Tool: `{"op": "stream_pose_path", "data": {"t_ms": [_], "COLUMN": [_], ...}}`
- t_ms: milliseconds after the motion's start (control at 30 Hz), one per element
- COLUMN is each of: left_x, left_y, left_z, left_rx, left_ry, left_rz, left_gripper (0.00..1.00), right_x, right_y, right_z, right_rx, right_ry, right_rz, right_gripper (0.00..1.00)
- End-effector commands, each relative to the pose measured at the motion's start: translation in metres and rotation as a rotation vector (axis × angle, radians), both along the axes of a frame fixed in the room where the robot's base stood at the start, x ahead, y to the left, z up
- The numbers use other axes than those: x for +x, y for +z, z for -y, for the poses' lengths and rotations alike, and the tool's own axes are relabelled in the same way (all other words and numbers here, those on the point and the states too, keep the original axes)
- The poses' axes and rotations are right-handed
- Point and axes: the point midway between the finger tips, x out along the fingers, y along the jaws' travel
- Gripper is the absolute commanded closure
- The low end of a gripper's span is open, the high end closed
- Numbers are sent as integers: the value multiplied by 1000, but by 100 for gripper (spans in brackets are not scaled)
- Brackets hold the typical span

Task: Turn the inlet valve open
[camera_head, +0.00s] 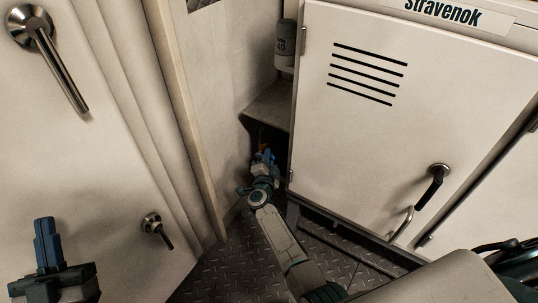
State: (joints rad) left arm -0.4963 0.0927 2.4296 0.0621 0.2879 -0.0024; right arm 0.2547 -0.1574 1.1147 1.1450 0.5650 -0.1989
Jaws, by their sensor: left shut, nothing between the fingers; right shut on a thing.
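My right gripper (265,155) is at the end of the arm that reaches up from the bottom middle, inside the dark recess under a small shelf. It is shut on what looks like the inlet valve; only a dim orange-brown bit of it (262,139) shows past the blue fingers. The rest of the valve is hidden by the gripper and shadow, and I cannot tell how far its handle is turned. My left gripper (44,243) is at the lower left, its blue fingers shut and empty, pointing up in front of the cream door.
A white cabinet door (325,145) with vent slots and a dark handle (432,187) bounds the recess on the right. A grey canister (285,46) stands on the shelf (269,105) above. A cream door (100,150) with metal handles (62,75) is at left. The floor (235,262) is diamond plate.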

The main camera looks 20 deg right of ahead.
Motion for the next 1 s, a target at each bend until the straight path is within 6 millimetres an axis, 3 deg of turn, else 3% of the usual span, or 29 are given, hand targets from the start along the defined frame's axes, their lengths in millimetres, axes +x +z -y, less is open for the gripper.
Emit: {"op": "stream_pose_path", "data": {"t_ms": [233, 500, 700, 1000], "left_x": [11, -13, -36, -55], "left_y": [-78, -155, -190, -212], "left_z": [1, 8, 12, 16], "left_rx": [-31, -53, -62, -68], "left_ry": [-11, -35, -53, -65], "left_rz": [-475, -888, -1091, -1222], "left_gripper": [100, 100, 100, 100], "right_x": [1, 2, 3, 3], "right_y": [5, 7, 7, 7], "right_z": [-1, -2, -2, -3], "right_rx": [-29, -56, -67, -76], "right_ry": [0, 1, 1, 1], "right_rz": [-37, -71, -86, -96], "right_gripper": [100, 100, 100, 100]}}
